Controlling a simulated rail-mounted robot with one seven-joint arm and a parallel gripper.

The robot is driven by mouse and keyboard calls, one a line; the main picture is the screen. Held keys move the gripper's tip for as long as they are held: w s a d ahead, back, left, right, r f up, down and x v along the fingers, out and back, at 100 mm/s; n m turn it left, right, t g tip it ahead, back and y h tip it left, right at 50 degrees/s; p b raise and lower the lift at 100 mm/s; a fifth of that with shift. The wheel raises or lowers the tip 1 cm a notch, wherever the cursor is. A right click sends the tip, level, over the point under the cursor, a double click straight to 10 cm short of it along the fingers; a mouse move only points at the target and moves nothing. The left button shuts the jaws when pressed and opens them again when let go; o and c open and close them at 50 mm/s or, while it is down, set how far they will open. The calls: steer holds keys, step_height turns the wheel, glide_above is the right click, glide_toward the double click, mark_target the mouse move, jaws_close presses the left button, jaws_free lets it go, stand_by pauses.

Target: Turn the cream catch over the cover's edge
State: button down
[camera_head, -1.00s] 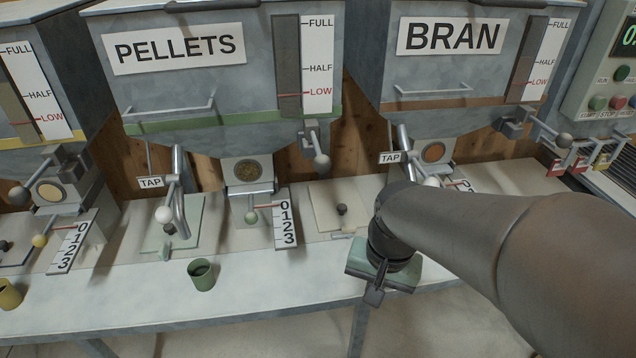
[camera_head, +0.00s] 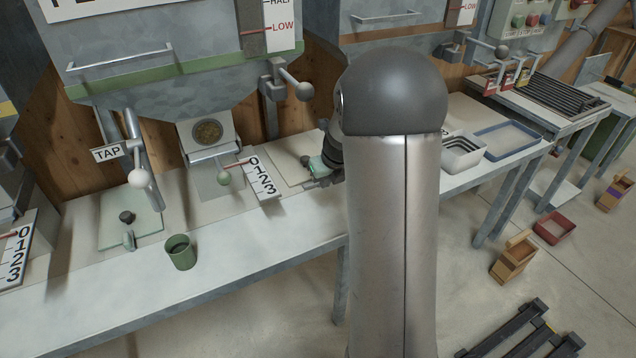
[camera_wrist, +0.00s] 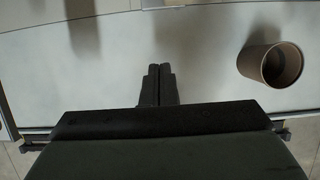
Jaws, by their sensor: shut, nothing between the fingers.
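The cream cover (camera_head: 284,162) lies on the bench right of the 0-1-2-3 scale in the head view, partly hidden behind my arm. In the wrist view my gripper's fingers (camera_wrist: 157,84) are together and empty over pale bench surface. No catch shows there.
A green cup (camera_head: 180,252) stands near the bench front, by the pale green cover (camera_head: 135,218). A brownish cup (camera_wrist: 275,64) stands right of my fingers in the wrist view. A lever with a grey ball (camera_head: 304,91) hangs above the cream cover.

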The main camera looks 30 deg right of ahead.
steer(key=x, duration=0.7)
steer(key=shift+f+b, duration=0.35)
steer(key=shift+b, duration=0.05)
steer(key=w, duration=0.3)
steer(key=shift+w+a+f, duration=0.1)
steer(key=shift+w, duration=0.55)
